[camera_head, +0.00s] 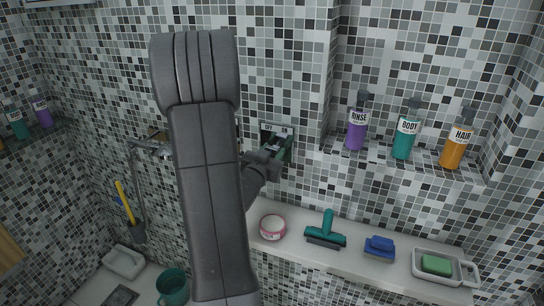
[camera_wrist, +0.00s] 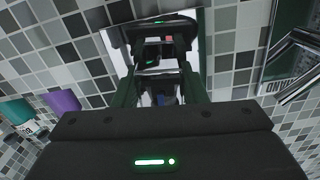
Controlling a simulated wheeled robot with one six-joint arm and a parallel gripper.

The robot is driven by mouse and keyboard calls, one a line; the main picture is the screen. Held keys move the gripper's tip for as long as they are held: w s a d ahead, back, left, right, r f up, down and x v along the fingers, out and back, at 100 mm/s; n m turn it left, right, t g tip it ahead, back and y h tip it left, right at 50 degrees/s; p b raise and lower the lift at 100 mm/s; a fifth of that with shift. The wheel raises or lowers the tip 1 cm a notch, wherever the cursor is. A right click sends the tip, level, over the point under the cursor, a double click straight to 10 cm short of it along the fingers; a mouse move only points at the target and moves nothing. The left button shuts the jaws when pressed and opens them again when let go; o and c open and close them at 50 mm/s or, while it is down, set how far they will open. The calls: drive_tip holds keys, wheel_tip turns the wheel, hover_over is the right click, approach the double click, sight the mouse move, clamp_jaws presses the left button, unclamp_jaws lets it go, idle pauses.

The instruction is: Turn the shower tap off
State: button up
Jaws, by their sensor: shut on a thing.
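The shower tap's white wall plate (camera_head: 283,129), with a dark label that seems to read OFF, is on the tiled wall just right of my arm in the head view. My gripper (camera_head: 278,152) is at the plate, its jaws closed around the tap's dark handle. In the wrist view the white plate (camera_wrist: 118,54) is behind a dark handle (camera_wrist: 150,32) with a small red mark below it, and my gripper's fingers (camera_wrist: 160,85) stand on both sides. My gripper and arm hide much of the handle, so its exact angle is unclear.
A wall ledge holds purple (camera_head: 356,130), teal (camera_head: 404,138) and orange (camera_head: 456,148) bottles. The lower shelf has a pink tin (camera_head: 272,227), a squeegee (camera_head: 326,232), a blue brush (camera_head: 379,247) and a soap dish (camera_head: 462,273). A shower pipe (camera_head: 137,180) is left of my arm.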

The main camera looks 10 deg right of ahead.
drive_tip(key=shift+n, duration=0.8)
drive_tip(key=o, duration=1)
drive_tip(key=shift+s, duration=0.1)
drive_tip(key=b+v, duration=0.2)
drive_tip(key=v, duration=1.1)
drive_tip(key=shift+s+a+b, duration=0.25)
drive_tip(key=shift+b, duration=0.1)
drive_tip(key=p+x, duration=0.2)
drive_tip(key=x, duration=1.2)
drive_tip(key=shift+p, duration=0.35)
drive_tip(key=shift+s+a, duration=0.1)
